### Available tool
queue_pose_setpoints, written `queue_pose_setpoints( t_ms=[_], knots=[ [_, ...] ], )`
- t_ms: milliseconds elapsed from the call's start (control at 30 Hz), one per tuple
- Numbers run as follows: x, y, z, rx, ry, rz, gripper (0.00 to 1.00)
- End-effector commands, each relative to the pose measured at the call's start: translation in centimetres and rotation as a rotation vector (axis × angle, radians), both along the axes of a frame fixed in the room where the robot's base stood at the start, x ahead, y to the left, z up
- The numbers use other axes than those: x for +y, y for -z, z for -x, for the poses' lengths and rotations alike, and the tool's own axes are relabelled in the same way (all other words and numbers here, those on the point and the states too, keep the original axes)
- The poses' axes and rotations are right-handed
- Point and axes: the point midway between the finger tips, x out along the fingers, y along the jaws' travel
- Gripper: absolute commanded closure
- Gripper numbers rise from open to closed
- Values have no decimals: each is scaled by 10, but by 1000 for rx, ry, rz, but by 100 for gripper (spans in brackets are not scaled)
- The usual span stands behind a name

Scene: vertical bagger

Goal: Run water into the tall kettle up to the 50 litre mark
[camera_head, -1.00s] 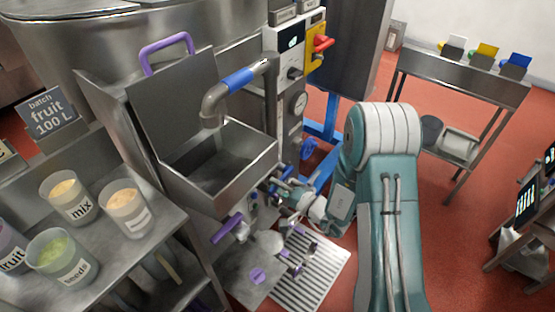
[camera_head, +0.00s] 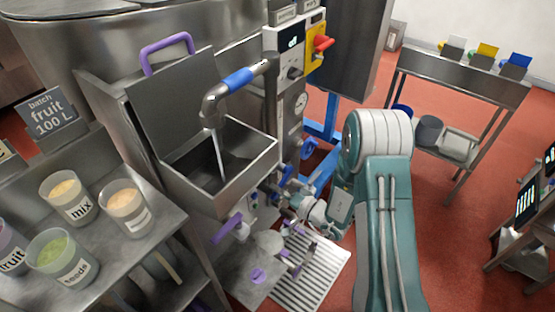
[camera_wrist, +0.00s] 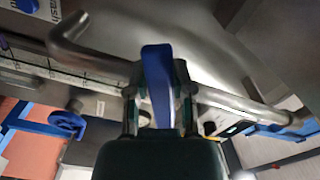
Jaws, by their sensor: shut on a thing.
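The tall kettle (camera_head: 215,30) is the big steel vessel at the back left. A steel spout (camera_head: 213,103) with a blue band curves over an open steel hopper (camera_head: 250,163) on its front. A thin stream of water (camera_head: 219,157) falls from the spout into the hopper. My gripper (camera_wrist: 158,95) is shut on a blue valve handle (camera_wrist: 157,75), seen in the wrist view. In the head view my gripper (camera_head: 290,205) is low beside the hopper, partly hidden among pipes. A small display (camera_head: 292,42) on the control box is lit, but I cannot read its number.
A yellow panel with a red switch (camera_head: 322,43) is beside the display. Labelled cups (camera_head: 66,197) stand on a shelf at the left. A steel table (camera_head: 460,75) stands at the right. A floor grate (camera_head: 315,270) lies below my gripper.

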Motion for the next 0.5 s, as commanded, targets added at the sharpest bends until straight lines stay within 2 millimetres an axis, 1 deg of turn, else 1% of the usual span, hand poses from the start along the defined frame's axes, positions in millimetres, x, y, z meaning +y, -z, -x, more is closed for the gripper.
queue_pose_setpoints(
  t_ms=[100, 333, 500],
  knots=[
    [-1, 2, -1, -10, 1, 11, 100],
    [-5, 12, -6, -157, 1, 126, 100],
    [-5, 12, -6, -172, 1, 136, 100]
  ],
)
